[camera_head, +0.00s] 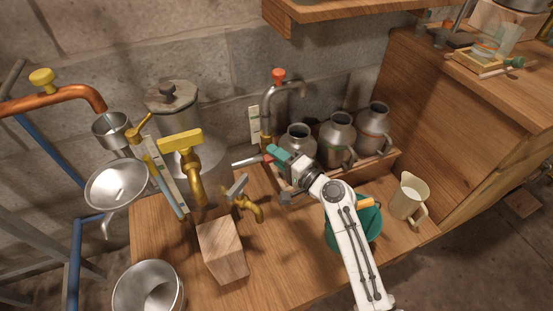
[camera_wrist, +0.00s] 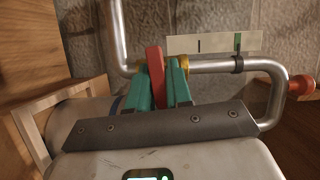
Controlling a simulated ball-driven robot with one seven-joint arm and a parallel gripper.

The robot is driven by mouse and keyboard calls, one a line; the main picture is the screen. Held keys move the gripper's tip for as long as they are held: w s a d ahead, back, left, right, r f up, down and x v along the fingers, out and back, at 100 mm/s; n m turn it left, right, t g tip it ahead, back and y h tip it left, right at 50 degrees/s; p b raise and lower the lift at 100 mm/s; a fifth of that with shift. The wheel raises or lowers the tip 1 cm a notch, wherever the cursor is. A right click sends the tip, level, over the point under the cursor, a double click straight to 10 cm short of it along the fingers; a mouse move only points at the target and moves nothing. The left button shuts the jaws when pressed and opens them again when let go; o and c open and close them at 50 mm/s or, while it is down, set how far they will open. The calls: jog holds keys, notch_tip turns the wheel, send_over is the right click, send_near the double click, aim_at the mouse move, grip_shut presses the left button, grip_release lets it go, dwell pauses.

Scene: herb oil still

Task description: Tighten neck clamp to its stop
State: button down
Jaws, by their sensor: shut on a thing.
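My gripper (camera_head: 276,155) reaches in at the foot of the bent metal pipe with the red knob (camera_head: 278,75). In the wrist view its teal fingers (camera_wrist: 162,85) are shut on a red handle (camera_wrist: 155,62). I take this to be the neck clamp's lever; in the head view a grey bar (camera_head: 245,162) sticks out left of the fingers. Behind the fingers, gold collars (camera_wrist: 184,63) show on the pipe (camera_wrist: 215,66). A pale scale plate (camera_wrist: 215,44) beside the pipe bears a dark line and a green mark. The fingers hide much of the clamp.
Several metal cans (camera_head: 338,138) stand in a wooden rack (camera_head: 382,163) right of the gripper. A wooden block (camera_head: 222,248), brass tap (camera_head: 185,150) and funnel (camera_head: 117,184) are to the left. A cream jug (camera_head: 409,196) and teal bowl (camera_head: 369,222) stand at the right. A shelf (camera_head: 335,17) overhangs.

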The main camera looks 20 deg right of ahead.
jog(key=shift+f+m, duration=0.1)
jog(key=shift+m, duration=0.4)
jog(key=c, duration=1)
grip_release()
jog(key=shift+o, duration=0.2)
